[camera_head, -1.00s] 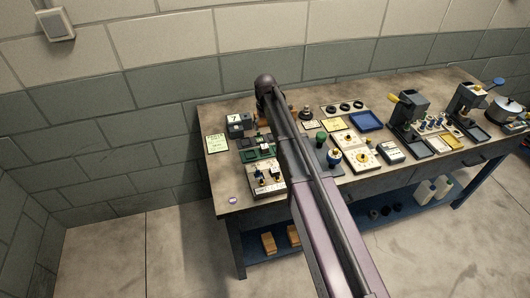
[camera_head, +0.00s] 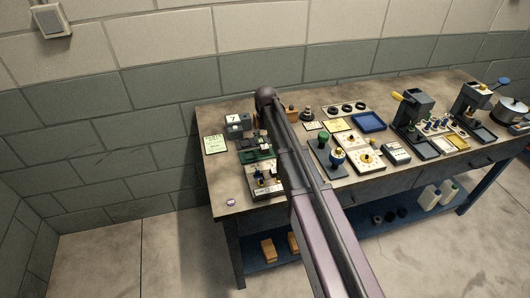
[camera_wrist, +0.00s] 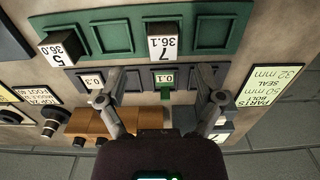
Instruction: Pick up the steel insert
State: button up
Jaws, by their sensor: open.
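My gripper (camera_wrist: 161,88) is open in the wrist view, its fingers apart on either side of a dark slotted tray (camera_wrist: 190,69). Small tags (camera_wrist: 91,80) reading 0.3 or similar lie in its slots; one between the fingers has a green part (camera_wrist: 166,92). Just beyond is a green tray (camera_wrist: 112,13) holding two dark blocks with white numbered faces, a "5 36.0" block (camera_wrist: 57,50) and a "7 36.1" block (camera_wrist: 163,43). I cannot tell which item is the steel insert. Nothing shows held. My arm hides the gripper in the head view.
A brown wooden block (camera_wrist: 87,125) and a dark knobbed peg (camera_wrist: 50,127) are close by the left finger. A parts card (camera_wrist: 272,86) lies at right. The bench (camera_head: 223,189) has dense fixtures; its front left corner is mostly clear. A wall stands behind.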

aim_at(265, 146)
jog(key=shift+f, duration=0.15)
jog(key=f+b, duration=0.5)
jog(key=shift+a, duration=0.2)
dwell(0.5)
jog(key=shift+s+r, duration=0.1)
dwell(0.4)
grip_shut()
